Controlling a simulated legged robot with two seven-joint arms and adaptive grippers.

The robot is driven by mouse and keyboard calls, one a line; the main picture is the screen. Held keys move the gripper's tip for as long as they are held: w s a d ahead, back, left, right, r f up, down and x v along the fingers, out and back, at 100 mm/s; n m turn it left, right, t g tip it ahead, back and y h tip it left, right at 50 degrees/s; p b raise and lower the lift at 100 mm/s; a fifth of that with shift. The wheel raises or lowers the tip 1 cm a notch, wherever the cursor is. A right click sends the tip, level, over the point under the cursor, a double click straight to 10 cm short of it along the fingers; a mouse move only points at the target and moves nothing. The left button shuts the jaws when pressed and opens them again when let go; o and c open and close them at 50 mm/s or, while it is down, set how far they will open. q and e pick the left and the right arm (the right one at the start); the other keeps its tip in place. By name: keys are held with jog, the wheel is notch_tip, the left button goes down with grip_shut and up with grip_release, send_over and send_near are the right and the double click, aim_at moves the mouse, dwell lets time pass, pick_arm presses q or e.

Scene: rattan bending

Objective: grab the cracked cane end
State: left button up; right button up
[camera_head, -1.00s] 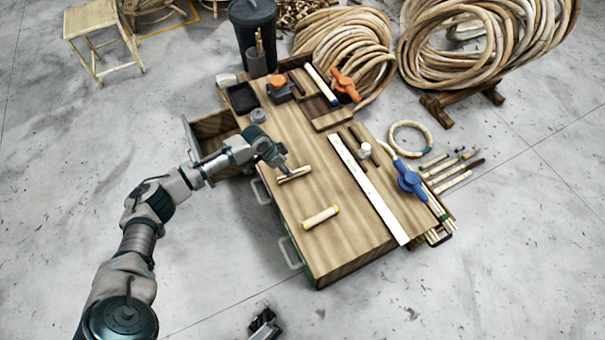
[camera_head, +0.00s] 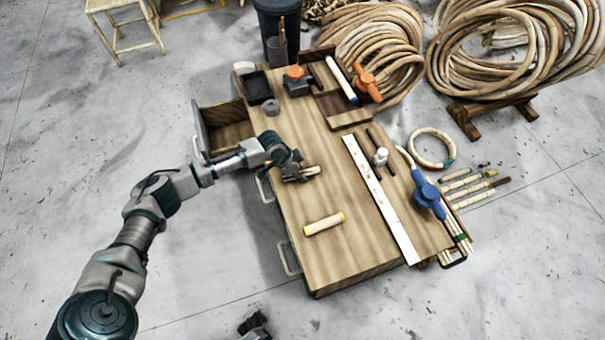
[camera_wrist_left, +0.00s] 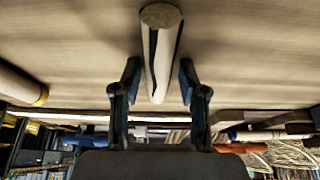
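The cracked cane end (camera_wrist_left: 161,58) is a short pale piece with a dark split along its length. In the left wrist view it lies between the two fingers of my left gripper (camera_wrist_left: 159,82), with a gap on each side. The fingers are open and do not touch it. In the head view my left gripper (camera_head: 297,172) is down at the workbench's left part, over the cane end (camera_head: 312,170), partly covering it. A dark gripper part (camera_head: 255,325), likely my right gripper, shows at the bottom edge; its fingers are unclear.
A yellow-ended cane piece (camera_head: 324,224) lies on the workbench (camera_head: 350,255) nearby. A white ruler (camera_head: 381,200), a blue-handled tool (camera_head: 428,194) and an orange clamp (camera_head: 367,82) are farther right and back. An open drawer (camera_head: 228,130) juts out at left.

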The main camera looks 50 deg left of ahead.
pick_arm(q)
grip_shut()
jog(key=shift+d, duration=0.1)
